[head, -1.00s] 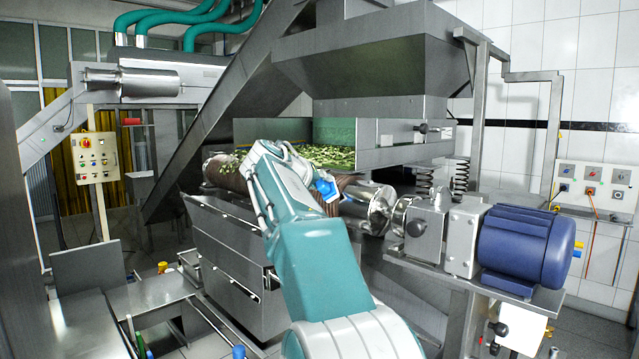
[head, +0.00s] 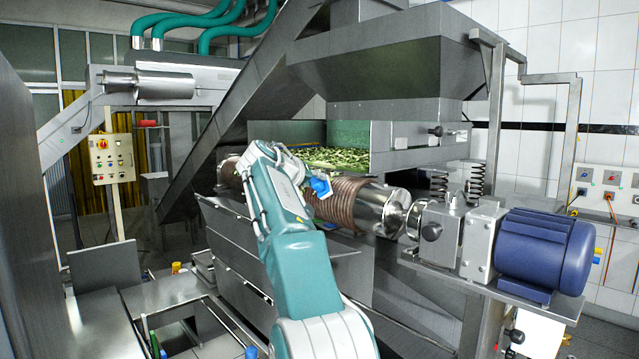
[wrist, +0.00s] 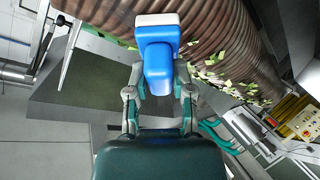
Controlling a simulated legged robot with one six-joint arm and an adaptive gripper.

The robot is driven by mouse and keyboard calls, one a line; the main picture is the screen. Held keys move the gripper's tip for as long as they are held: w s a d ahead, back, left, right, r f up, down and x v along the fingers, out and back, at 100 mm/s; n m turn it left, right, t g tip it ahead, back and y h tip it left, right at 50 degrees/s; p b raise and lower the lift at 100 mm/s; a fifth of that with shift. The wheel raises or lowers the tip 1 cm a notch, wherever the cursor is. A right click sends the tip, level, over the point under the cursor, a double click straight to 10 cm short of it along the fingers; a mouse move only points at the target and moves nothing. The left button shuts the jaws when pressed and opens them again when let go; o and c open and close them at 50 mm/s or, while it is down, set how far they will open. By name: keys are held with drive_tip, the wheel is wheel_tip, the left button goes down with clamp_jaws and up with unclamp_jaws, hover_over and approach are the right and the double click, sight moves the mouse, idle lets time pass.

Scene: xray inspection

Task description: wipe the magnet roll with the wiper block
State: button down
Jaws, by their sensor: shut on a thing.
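The magnet roll (head: 343,203) is a brown ribbed cylinder with a shiny metal end, lying across the machine below the green-lined trough. In the wrist view the roll (wrist: 215,38) fills the top, with green leafy bits on its right part. My gripper (wrist: 158,92) is shut on the blue handle of the wiper block (wrist: 157,50). The block's pale pad faces the roll and overlaps it in the picture; I cannot tell if they touch. In the head view the wiper block (head: 320,187) shows as a blue patch by the roll, and my arm hides the gripper and part of the roll.
A blue motor (head: 545,250) and gearbox stand at the roll's right end. Green pieces (head: 345,157) lie in the trough above. A grey steel hopper (head: 375,55) overhangs it. A control box (head: 111,158) stands at left. Sloped steel panels lie below the roll.

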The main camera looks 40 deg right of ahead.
drive_tip(key=shift+w, duration=0.35)
drive_tip(key=shift+s+d+f, duration=0.1)
drive_tip(key=shift+s, duration=0.9)
drive_tip(key=shift+s+d+f, duration=0.1)
drive_tip(key=shift+s, duration=0.85)
drive_tip(key=shift+s+d+r, duration=0.1)
drive_tip(key=shift+s, duration=1.8)
drive_tip(key=shift+s+d+r, duration=0.1)
drive_tip(key=shift+s, duration=1.75)
drive_tip(key=a+r, duration=0.3)
drive_tip(key=a, duration=0.2)
drive_tip(key=shift+s+r, duration=0.15)
drive_tip(key=shift+r, duration=0.1)
drive_tip(key=shift+s+a+r, duration=0.1)
drive_tip(key=shift+a+r, duration=0.35)
drive_tip(key=shift+a, duration=0.2)
drive_tip(key=shift+a+r, duration=0.4)
drive_tip(key=shift+a, duration=0.2)
